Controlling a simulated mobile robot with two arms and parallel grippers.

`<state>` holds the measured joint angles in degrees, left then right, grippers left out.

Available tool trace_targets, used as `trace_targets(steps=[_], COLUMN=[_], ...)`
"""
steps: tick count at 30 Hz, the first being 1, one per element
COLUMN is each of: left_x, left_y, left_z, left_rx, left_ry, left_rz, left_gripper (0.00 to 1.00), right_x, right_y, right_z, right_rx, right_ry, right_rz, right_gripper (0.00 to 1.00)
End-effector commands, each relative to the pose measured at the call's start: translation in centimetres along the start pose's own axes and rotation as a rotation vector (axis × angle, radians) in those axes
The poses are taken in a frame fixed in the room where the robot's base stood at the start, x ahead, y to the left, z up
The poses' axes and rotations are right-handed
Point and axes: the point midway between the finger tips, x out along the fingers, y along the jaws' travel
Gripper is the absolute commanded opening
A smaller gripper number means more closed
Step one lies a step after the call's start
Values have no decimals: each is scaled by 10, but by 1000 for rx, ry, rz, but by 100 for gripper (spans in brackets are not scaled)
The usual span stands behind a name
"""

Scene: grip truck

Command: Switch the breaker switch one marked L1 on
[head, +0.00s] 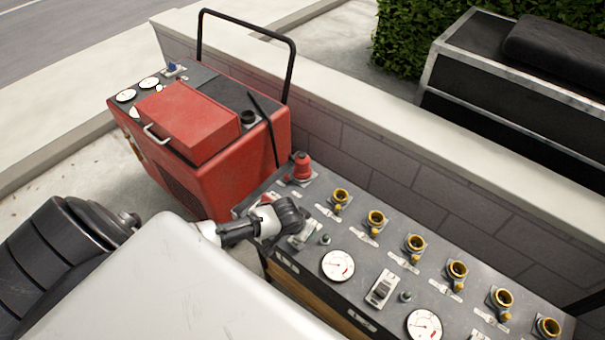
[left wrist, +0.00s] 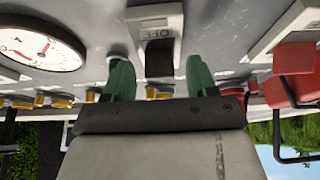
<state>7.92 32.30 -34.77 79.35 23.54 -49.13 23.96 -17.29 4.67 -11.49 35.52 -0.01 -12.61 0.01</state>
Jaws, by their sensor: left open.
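My left gripper (head: 288,222) reaches over the left end of the dark control panel (head: 345,233) and partly hides the breaker switch (head: 304,238) there. The left wrist view shows this breaker's light housing (left wrist: 155,20) with a dark toggle (left wrist: 158,62). The green fingertips of the left gripper (left wrist: 160,78) are apart, one on each side of the toggle, with nothing visibly clamped. I cannot tell whether they touch it. A second breaker (head: 382,288) sits further right. My right gripper is not in view.
A round gauge (head: 338,265) lies just right of the left breaker. A red knob (head: 301,167) stands at the panel's back left corner. Several yellow sockets (head: 376,219) line the back. A red generator (head: 190,135) stands left and a low wall (head: 400,185) behind.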

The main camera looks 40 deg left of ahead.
Motion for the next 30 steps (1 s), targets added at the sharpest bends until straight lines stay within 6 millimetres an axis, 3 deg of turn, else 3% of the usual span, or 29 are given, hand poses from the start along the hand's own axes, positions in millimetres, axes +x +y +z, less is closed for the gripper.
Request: trace_targets(steps=[12, 21, 30], left_x=[7, 6, 6], left_y=[1, 0, 0], left_z=[0, 0, -9], left_rx=[1, 1, -3], left_ry=[0, -1, -131], left_rz=[1, 1, -1], left_gripper=[56, 10, 8], right_x=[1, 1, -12], right_y=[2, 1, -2], right_z=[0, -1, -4], right_rx=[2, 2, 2], right_ry=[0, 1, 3], right_rz=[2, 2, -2], right_gripper=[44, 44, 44])
